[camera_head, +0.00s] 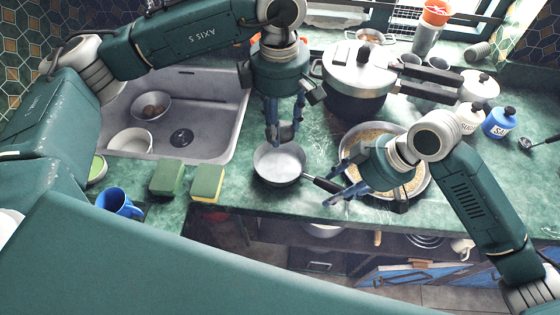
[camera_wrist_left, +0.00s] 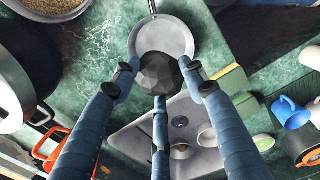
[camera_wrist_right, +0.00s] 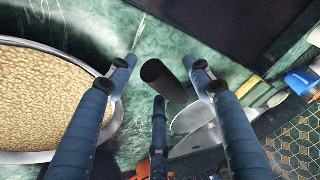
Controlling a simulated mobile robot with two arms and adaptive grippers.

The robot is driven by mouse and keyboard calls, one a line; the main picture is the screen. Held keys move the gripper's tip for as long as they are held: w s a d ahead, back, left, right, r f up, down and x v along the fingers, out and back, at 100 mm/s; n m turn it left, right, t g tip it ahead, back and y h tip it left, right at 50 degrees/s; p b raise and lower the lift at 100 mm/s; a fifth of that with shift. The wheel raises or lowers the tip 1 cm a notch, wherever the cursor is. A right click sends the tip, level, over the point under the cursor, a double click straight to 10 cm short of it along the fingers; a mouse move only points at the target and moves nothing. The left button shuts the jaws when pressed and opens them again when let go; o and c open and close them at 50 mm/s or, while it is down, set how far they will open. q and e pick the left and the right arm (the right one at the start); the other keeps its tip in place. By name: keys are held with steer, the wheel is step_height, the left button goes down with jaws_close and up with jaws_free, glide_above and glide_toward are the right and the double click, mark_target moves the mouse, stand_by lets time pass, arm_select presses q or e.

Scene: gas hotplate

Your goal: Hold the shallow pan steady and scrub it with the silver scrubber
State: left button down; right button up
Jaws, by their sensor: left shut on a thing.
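The shallow pan (camera_head: 276,165), small and grey, sits on the green marble counter near its front edge, its dark handle (camera_head: 323,184) pointing right. My left gripper (camera_head: 284,138) is above the pan, shut on the silver scrubber (camera_wrist_left: 160,74), a dark grey faceted lump. In the left wrist view the scrubber overlaps the pan's rim (camera_wrist_left: 162,36); whether they touch I cannot tell. My right gripper (camera_head: 338,180) is open around the handle's end. In the right wrist view the handle (camera_wrist_right: 160,80) lies between its spread fingers, with gaps on both sides.
A wide pan of grainy food (camera_head: 420,184) stands under my right arm. A pressure cooker (camera_head: 357,75) is behind. The sink (camera_head: 215,115) with bowls is at left. Two sponges (camera_head: 167,178) and a blue mug (camera_head: 117,202) are near the front edge.

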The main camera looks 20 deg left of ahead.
steer(key=v, duration=1.2)
